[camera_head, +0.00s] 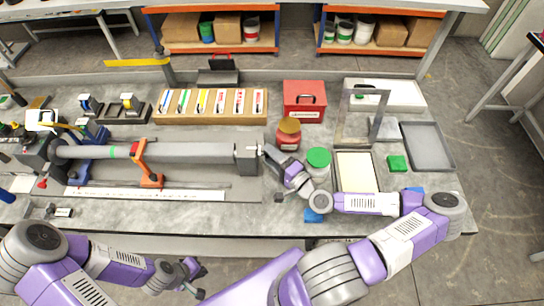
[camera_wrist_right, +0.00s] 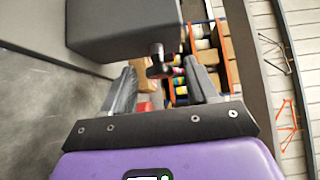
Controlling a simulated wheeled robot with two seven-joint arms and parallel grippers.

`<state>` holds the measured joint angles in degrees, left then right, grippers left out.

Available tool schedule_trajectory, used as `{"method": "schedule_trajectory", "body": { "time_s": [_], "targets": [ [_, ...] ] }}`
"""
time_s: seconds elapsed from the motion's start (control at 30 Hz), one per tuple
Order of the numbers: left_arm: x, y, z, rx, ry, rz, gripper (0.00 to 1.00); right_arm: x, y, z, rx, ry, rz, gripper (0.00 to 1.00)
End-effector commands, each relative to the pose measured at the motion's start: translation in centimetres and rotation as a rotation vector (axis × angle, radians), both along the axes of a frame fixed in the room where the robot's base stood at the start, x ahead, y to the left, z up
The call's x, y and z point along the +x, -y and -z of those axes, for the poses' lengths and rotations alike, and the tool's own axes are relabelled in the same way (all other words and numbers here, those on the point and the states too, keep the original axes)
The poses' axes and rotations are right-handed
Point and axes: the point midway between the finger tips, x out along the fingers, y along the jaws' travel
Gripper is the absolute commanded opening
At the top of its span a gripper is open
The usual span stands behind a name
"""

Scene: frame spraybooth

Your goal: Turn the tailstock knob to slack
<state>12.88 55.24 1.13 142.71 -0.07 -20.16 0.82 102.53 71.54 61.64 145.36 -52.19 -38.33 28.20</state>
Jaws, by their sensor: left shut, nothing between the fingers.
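The tailstock (camera_head: 248,160) is a grey block at the right end of the long grey tube in the head view. It fills the upper left of the right wrist view (camera_wrist_right: 120,30). A small dark knob (camera_wrist_right: 157,62) sticks out beside it. My right gripper (camera_head: 268,153) is at the tailstock's right side. In the right wrist view its two fingers (camera_wrist_right: 160,85) stand apart, with the knob in line between them and no clear contact. The knob is hardly visible in the head view. My left gripper (camera_head: 201,281) is shut and empty, in front of the bench.
Close to my right arm stand a red jar (camera_head: 288,137) and a green-lidded jar (camera_head: 318,161). A red toolbox (camera_head: 304,99) and a card box row (camera_head: 210,105) are behind. An orange clamp (camera_head: 146,165) stands at the tube. A white ruler (camera_head: 150,194) lies in front.

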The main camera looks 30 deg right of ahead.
Motion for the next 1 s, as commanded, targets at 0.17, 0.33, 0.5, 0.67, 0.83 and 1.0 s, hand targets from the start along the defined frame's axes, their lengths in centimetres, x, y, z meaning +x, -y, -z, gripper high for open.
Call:
{"method": "schedule_trajectory", "body": {
  "time_s": [0.17, 0.33, 0.5, 0.67, 0.83, 1.0],
  "targets": [
    [0.0, 0.0, -0.1, 0.000, 0.000, 0.000, 0.00, -0.1, 0.1, 0.0, 0.001, -0.001, 0.001, 0.59],
    [0.0, 0.0, -0.9, 0.000, 0.000, 0.000, 0.00, -1.3, 0.5, -0.1, 0.003, -0.004, 0.004, 0.59],
    [0.0, 0.0, -2.4, 0.000, 0.000, 0.000, 0.00, -3.6, 1.1, -0.3, 0.004, -0.002, 0.006, 0.59],
    [0.0, 0.0, -3.3, 0.000, 0.000, 0.000, 0.00, -5.5, 1.5, -0.2, 0.002, 0.000, 0.005, 0.59],
    [0.0, 0.0, -3.7, 0.000, 0.000, 0.000, 0.00, -6.8, 1.7, 0.0, 0.002, 0.000, 0.002, 0.59],
    [0.0, 0.0, -3.9, 0.000, 0.000, 0.000, 0.00, -7.3, 1.8, 0.1, 0.001, 0.000, 0.000, 0.59]
  ]
}}
